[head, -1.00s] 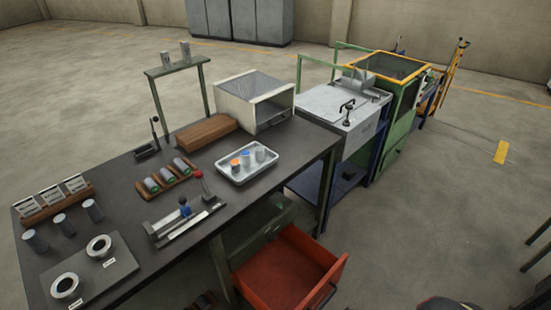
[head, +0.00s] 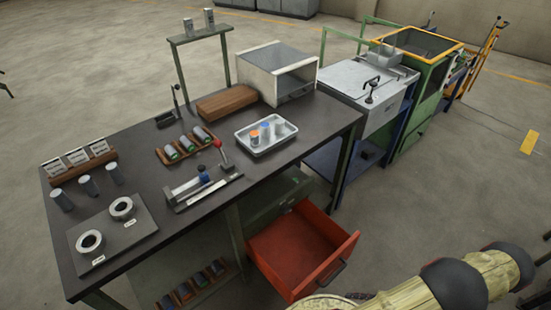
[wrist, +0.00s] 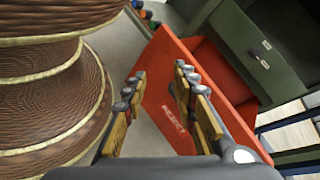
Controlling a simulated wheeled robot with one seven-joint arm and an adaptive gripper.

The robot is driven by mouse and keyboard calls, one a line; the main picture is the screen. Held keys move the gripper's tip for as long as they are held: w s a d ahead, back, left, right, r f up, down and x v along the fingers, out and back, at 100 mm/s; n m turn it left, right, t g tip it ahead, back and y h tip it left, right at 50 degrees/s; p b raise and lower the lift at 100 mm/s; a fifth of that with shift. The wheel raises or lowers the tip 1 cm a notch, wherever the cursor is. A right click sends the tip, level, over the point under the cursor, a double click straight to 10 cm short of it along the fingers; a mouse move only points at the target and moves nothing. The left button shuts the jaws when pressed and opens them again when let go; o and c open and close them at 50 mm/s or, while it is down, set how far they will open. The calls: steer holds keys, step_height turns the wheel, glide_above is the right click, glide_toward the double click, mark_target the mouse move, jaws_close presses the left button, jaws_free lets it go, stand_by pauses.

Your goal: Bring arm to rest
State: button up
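My arm (head: 450,285), with a yellowish sleeve and dark joints, enters the head view at the lower right, in front of the workbench and beside the open red drawer (head: 300,252). My gripper (wrist: 160,76) shows in the wrist view. Its two fingers stand apart with nothing between them. It points towards the red drawer, which also shows in the wrist view (wrist: 215,75) with the word REJECT on it. The gripper is not clearly seen in the head view.
The dark workbench (head: 150,182) carries a white tray (head: 248,143) with small cylinders, a lever fixture (head: 205,187), and ring parts on a plate. Several cylinders lie on a lower shelf (head: 200,285). A green cabinet (head: 425,95) stands at the back right. Floor at the right is open.

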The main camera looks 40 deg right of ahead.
steer(key=w+r+n+g+h, duration=0.1)
steer(key=w+r+n+g, duration=0.25)
steer(key=r, duration=0.85)
steer(key=w+r+n+g+h, duration=0.25)
steer(key=w+r+g, duration=0.2)
steer(key=r, duration=0.65)
steer(key=w+r+n+g, duration=0.3)
steer(key=w+r+g, duration=0.15)
steer(key=r, duration=0.75)
steer(key=w+a+r+n+t+h, duration=0.2)
steer(key=a+r+n, duration=0.4)
steer(key=a+r, duration=0.5)
steer(key=w+a+r+n+t+h, duration=0.2)
steer(key=w+a+r+n+t, duration=0.3)
steer(key=a+r, duration=0.7)
steer(key=a+n, duration=0.1)
steer(key=a, duration=0.3)
steer(key=shift+w+r+n, duration=0.15)
steer(key=shift+r+n, duration=0.15)
steer(key=shift+f, duration=0.15)
